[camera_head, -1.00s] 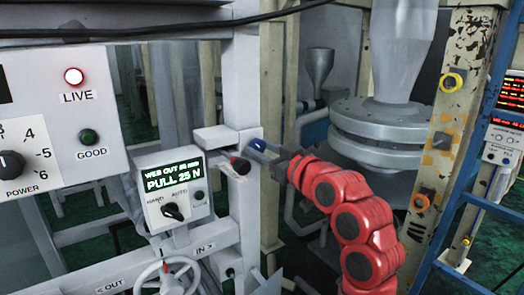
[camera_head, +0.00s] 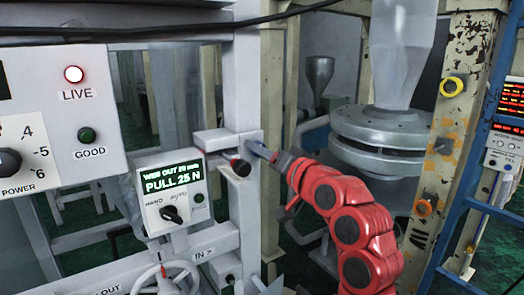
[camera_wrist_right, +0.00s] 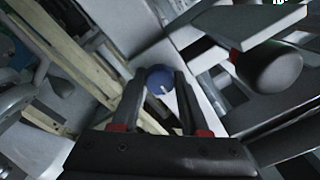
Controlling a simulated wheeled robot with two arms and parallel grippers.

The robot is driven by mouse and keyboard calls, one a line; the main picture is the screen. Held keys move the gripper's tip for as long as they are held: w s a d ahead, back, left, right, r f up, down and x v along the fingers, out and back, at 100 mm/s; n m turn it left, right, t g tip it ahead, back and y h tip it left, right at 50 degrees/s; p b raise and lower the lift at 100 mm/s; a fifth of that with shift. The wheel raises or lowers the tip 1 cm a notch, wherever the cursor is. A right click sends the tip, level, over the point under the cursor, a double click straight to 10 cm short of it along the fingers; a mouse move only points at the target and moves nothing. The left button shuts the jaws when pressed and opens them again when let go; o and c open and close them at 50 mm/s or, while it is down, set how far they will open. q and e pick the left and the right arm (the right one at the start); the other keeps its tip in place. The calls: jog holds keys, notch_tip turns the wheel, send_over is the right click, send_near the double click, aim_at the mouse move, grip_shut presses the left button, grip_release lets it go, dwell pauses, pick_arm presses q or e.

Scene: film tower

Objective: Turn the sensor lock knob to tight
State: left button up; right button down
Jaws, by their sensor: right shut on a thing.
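The lock knob is a small round blue knob with a pale line on it. It shows in the right wrist view (camera_wrist_right: 159,79), on the side of the pale post (camera_head: 247,215). My right gripper (camera_head: 257,146) comes in from the right at that post, and its fingers (camera_wrist_right: 160,88) sit on either side of the knob, shut on it. In the head view the fingers mostly hide the knob. A black cylindrical sensor (camera_head: 240,167) with a red ring juts from a bracket just left of the post; it also shows in the right wrist view (camera_wrist_right: 270,67). My left gripper is not in view.
A control box (camera_head: 172,192) left of the post reads "PULL 25 N" and has a HAND/AUTO switch. A handwheel (camera_head: 165,279) is below it. A larger panel (camera_head: 60,115) has a lit LIVE lamp. A yellow, chipped column (camera_head: 460,120) stands right of my arm.

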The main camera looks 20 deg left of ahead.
jog(key=shift+r+m+p, duration=0.1)
jog(key=shift+m+p, duration=3.15)
jog(key=shift+m, duration=0.95)
jog(key=shift+c, duration=2.1)
grip_release()
